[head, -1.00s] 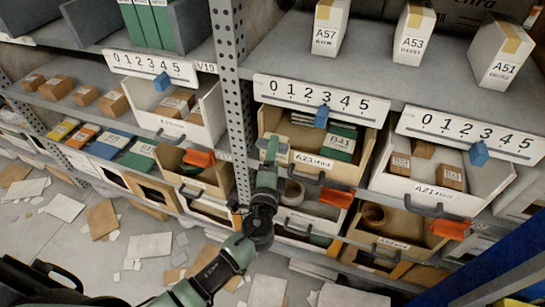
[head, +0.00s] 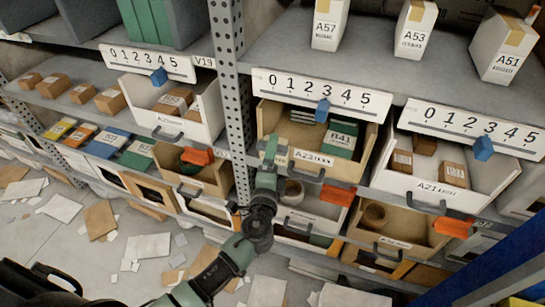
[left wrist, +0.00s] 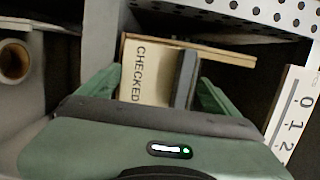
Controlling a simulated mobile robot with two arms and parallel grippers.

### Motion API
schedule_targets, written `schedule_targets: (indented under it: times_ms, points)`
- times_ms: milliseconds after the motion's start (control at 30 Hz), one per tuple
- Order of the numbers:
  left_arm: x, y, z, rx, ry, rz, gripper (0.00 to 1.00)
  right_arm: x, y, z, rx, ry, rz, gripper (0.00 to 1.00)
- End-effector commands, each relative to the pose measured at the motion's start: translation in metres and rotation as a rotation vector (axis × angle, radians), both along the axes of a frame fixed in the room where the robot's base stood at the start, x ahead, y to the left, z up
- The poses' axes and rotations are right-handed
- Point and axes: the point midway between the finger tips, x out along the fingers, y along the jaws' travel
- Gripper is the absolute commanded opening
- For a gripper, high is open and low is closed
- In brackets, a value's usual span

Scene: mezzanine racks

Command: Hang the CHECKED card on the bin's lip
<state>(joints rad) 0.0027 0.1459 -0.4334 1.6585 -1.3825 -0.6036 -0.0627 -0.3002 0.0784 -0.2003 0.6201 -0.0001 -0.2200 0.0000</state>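The CHECKED card (left wrist: 144,72) is a small beige card with dark lettering and a dark grey strip along one side. My left gripper (left wrist: 160,78) has a green finger on each side of the card and appears shut on it. In the head view the left gripper (head: 271,147) is at the left end of the front lip of the wooden bin marked A23 (head: 342,173). The card (head: 281,157) shows beside the fingers at that lip. Whether the card touches the lip or hangs over it is unclear. My right gripper is in neither view.
A perforated rack upright (head: 230,90) stands close left of the left gripper. A number strip (head: 300,88) with a blue slider is above the bin. White bin A21 (head: 425,190) is to the right. Lower bins and orange tags are below; cardboard scraps litter the floor.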

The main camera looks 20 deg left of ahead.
Motion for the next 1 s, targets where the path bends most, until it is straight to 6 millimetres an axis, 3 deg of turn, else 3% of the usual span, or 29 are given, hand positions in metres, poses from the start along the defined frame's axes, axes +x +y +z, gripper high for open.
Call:
schedule_targets:
  times_ms: [333, 700, 1000]
  points:
    - [-0.006, 0.000, -0.004, 0.000, 0.005, 0.000, 1.00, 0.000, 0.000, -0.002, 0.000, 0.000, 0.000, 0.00]
    - [-0.066, -0.011, -0.002, 0.000, 0.000, -0.002, 1.00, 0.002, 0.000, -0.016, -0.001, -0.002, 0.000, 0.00]
    - [-0.081, -0.013, 0.002, 0.000, -0.003, 0.000, 1.00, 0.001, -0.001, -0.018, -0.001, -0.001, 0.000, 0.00]
